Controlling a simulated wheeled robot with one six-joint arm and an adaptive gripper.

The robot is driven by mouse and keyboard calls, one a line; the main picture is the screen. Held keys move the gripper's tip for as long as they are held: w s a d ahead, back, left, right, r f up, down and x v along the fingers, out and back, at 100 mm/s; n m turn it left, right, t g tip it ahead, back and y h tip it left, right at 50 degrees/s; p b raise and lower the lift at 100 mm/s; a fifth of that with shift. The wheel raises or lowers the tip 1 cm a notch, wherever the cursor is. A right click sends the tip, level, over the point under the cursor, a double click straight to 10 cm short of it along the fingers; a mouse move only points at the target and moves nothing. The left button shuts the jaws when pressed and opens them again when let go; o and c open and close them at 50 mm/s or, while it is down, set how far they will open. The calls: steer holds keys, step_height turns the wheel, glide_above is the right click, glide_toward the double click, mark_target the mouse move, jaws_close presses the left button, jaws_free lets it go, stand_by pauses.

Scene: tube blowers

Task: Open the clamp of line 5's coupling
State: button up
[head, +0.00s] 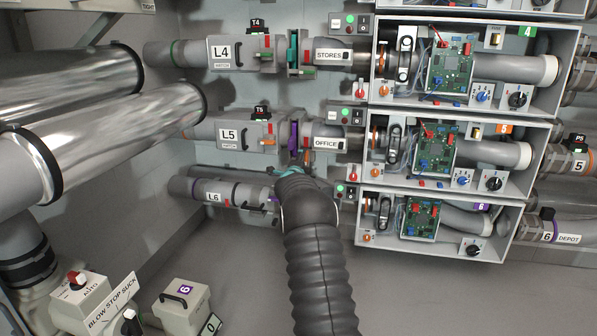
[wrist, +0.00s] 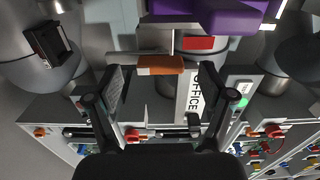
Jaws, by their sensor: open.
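Line 5's coupling is the grey L5 body (head: 245,134) on a pipe, with a purple ring part (head: 293,137) between it and the OFFICE plate (head: 326,143). In the wrist view a purple block (wrist: 235,14) fills the top, with a red block (wrist: 200,43) under it. An orange tab (wrist: 160,65) on a thin metal stem lies ahead of and between my fingers; I cannot tell whether it is the clamp's handle. My gripper (wrist: 165,88) is open and empty, with its fingers apart on both sides.
The L4 line (head: 232,52) runs above and the L6 line (head: 215,192) below, close to my arm. Open boxes with circuit boards (head: 434,148) stand on the right. Large metal pipes (head: 110,130) are at left. The floor (head: 420,300) at lower right is clear.

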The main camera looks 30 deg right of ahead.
steer(key=v, duration=0.9)
steer(key=shift+s+a, duration=0.15)
steer(key=shift+s, duration=0.1)
